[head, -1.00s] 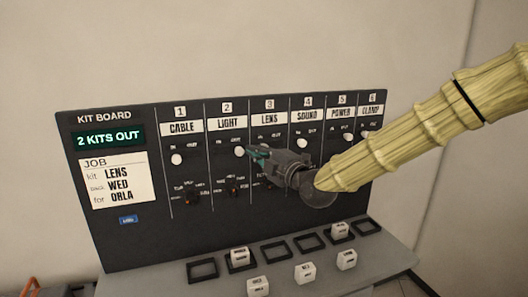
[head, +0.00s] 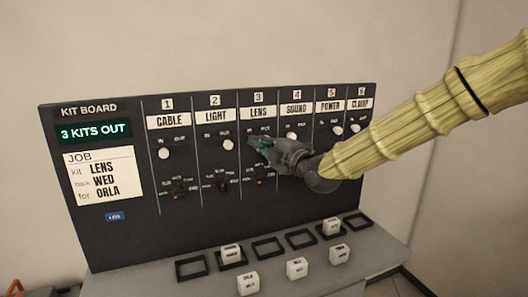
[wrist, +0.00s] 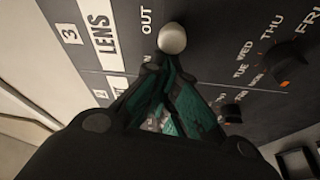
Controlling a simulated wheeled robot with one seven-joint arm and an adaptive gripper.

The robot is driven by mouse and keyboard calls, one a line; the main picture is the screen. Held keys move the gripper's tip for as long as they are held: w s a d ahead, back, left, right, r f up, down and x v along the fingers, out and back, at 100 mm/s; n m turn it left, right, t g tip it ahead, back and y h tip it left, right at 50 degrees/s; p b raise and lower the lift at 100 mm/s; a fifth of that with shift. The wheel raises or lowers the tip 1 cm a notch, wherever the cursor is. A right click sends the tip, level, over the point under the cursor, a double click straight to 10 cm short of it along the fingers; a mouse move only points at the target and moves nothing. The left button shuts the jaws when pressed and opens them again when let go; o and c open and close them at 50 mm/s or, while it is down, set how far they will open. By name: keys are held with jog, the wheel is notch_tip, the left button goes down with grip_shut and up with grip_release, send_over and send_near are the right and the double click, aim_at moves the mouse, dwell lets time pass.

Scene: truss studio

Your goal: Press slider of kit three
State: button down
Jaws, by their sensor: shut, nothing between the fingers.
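The kit board (head: 105,240) stands upright with numbered columns. Column three is headed LENS (head: 258,113). Its white slider knob (wrist: 172,38) shows in the wrist view beside the word OUT; in the head view my gripper hides it. My gripper (head: 257,144) is shut and empty at the LENS column, pointing at the board. In the wrist view its fingertips (wrist: 163,68) meet just below the knob and partly cover the word IN; I cannot tell whether they touch the knob. The display (head: 95,131) reads 3 KITS OUT.
The job card (head: 104,176) reads LENS, WED, ORLA. The LIGHT knob (head: 227,142) and CABLE knob (head: 163,153) are nearby. The LENS dial (wrist: 287,78) sits below the slider. White blocks (head: 297,268) and dark square frames (head: 191,269) are on the ledge.

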jog(key=shift+w+d, duration=0.3)
jog(key=shift+d, duration=0.15)
jog(key=shift+d, duration=0.1)
